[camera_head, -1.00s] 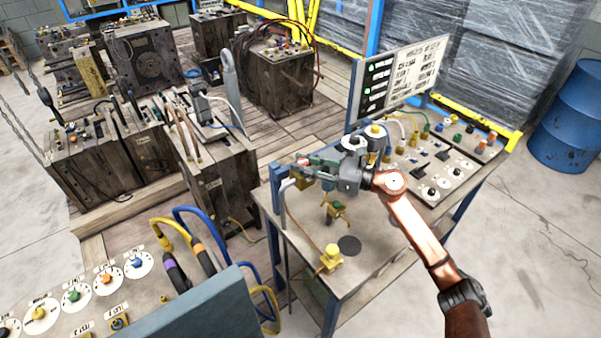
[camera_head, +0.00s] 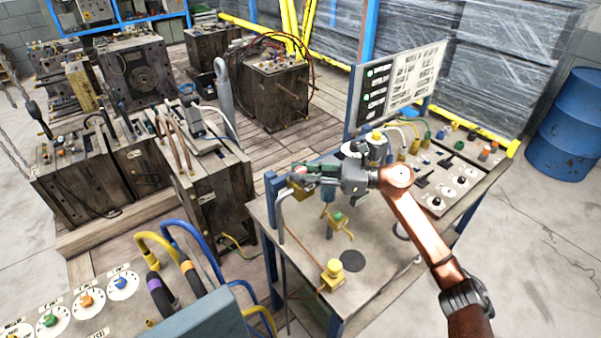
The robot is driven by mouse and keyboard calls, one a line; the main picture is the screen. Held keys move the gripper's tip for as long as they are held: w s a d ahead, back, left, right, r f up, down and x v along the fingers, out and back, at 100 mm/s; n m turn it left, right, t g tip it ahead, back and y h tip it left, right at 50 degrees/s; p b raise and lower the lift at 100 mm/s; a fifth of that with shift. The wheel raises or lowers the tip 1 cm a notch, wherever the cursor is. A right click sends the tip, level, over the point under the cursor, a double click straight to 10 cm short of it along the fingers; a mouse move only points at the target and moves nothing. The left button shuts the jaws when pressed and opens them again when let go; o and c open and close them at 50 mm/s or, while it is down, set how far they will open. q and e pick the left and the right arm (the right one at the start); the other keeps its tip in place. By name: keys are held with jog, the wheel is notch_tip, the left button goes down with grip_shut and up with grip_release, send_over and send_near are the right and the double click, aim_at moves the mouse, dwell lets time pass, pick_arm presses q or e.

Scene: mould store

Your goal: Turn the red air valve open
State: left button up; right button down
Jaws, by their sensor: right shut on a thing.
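My right gripper (camera_head: 308,174) reaches in from the right over the near left part of the work table (camera_head: 308,247). It is shut at the top of a bent grey pipe (camera_head: 281,212) on the table's left edge. The brass valve body (camera_head: 298,190) shows just under the fingers. The red handle of the air valve is almost wholly hidden by the fingers, so its angle cannot be told. My left gripper is not in view.
A green-topped brass valve (camera_head: 338,217) and a yellow fitting (camera_head: 333,272) stand on the table near the gripper. A signboard (camera_head: 397,85) rises behind. A panel with coloured knobs (camera_head: 87,300) and thick hoses (camera_head: 190,243) lies at the lower left.

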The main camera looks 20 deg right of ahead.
jog(key=c, duration=1.6)
grip_release()
jog(key=shift+d, duration=0.15)
jog(key=v, duration=1.2)
